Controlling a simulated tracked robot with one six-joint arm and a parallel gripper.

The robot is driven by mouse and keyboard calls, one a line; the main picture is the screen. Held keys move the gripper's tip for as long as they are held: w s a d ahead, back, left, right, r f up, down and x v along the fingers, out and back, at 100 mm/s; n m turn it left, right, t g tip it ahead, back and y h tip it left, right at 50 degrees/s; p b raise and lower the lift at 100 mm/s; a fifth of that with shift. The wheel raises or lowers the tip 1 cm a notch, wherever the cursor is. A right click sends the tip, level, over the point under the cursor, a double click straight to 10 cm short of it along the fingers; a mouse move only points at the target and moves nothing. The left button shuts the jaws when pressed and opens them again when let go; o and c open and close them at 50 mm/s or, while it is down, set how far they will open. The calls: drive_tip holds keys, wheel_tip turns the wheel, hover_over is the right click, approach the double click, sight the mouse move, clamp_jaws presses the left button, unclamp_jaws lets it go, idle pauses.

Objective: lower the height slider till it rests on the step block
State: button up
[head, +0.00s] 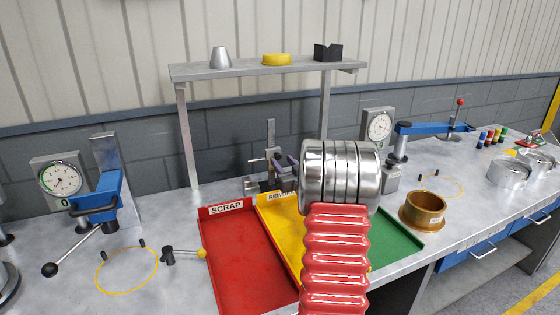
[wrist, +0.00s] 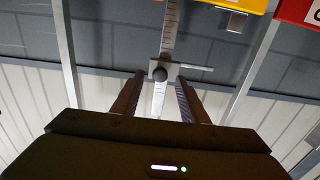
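The height gauge has an upright scale bar (head: 270,134) at the back of the bench; the bar also shows in the wrist view (wrist: 171,28), which looks upside down. The height slider (wrist: 172,70) sits partway along the bar, with a dark round knob and a thin arm out to one side. It shows small in the head view (head: 257,160). A small metal block, apparently the step block (wrist: 233,20), lies apart from the slider on the arm's side; it also shows in the head view (head: 251,187). My gripper (wrist: 160,80) is open, its fingers either side of the knob with gaps.
A red scrap tray (head: 240,255), a yellow tray (head: 275,222) and a green tray (head: 398,243) lie before the gauge. A shelf (head: 250,69) stands over it on posts. A brass cup (head: 423,210) is at right; a dial gauge (head: 60,178) is at left.

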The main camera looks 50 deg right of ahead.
sight(279, 158)
drive_tip(key=shift+x, duration=1.55)
drive_tip(key=shift+c, duration=0.5)
clamp_jaws()
